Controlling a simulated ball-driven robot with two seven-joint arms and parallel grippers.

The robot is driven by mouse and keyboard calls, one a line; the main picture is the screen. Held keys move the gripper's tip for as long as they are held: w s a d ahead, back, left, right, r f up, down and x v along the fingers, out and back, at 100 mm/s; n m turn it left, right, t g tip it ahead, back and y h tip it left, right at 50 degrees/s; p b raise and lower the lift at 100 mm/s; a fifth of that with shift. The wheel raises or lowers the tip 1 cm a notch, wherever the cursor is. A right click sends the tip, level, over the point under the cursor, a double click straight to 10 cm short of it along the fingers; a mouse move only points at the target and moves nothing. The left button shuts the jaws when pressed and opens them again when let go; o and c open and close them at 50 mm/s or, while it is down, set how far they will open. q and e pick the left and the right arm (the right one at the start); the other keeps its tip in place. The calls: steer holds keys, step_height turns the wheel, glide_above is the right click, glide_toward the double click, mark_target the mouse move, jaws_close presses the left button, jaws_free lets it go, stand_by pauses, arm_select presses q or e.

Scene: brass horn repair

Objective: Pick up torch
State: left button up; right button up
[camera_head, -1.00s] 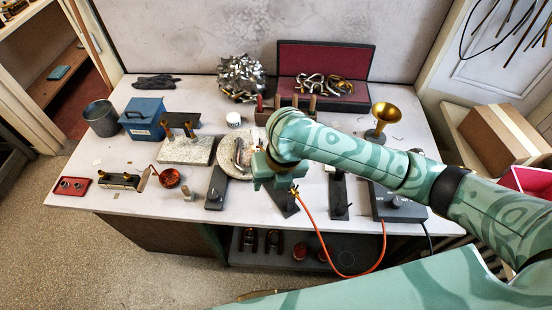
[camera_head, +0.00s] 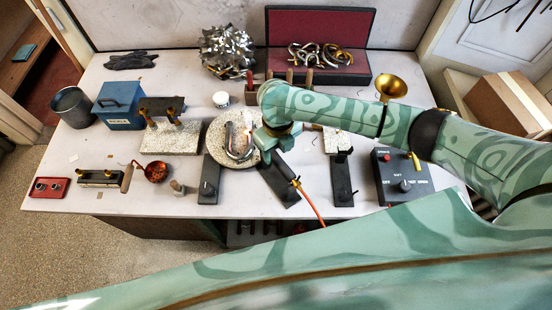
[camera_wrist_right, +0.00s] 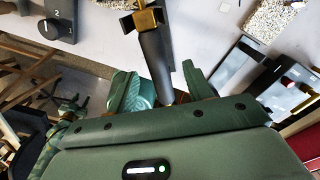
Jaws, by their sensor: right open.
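The torch has a dark grey body (camera_wrist_right: 157,60) with a brass fitting by its stand and an orange hose (camera_head: 313,206) in the head view. In the head view it is largely hidden by my right gripper (camera_head: 268,152), which is low over the dark torch stand (camera_head: 284,190). In the right wrist view my right gripper (camera_wrist_right: 160,85) is open, with one finger on each side of the torch body. I cannot tell whether either finger touches it.
A round pale disc (camera_head: 214,133) with a bent tube lies just left of my right gripper. Another dark stand (camera_head: 342,182) and a control box (camera_head: 395,190) are to the right. A dark stand with a knob (camera_head: 209,182) is to the left. The front table edge is mostly clear.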

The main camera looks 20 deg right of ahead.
mark_target(277, 158)
steer(key=shift+s+a+f+b, duration=0.1)
steer(key=shift+s+f+b, duration=0.05)
steer(key=shift+f, duration=0.4)
steer(key=shift+s+f+b, duration=0.15)
steer(key=shift+f, duration=0.4)
step_height(277, 158, down, 2)
steer(key=shift+f+b, duration=0.2)
steer(key=shift+b, duration=0.1)
steer(key=shift+w+f, duration=0.15)
steer(key=shift+f, duration=0.05)
steer(key=c, duration=1)
arm_select(q)
steer(key=shift+w+f, duration=0.25)
steer(key=shift+f, duration=0.3)
arm_select(e)
steer(key=shift+c, duration=0.2)
steer(key=shift+r, duration=0.1)
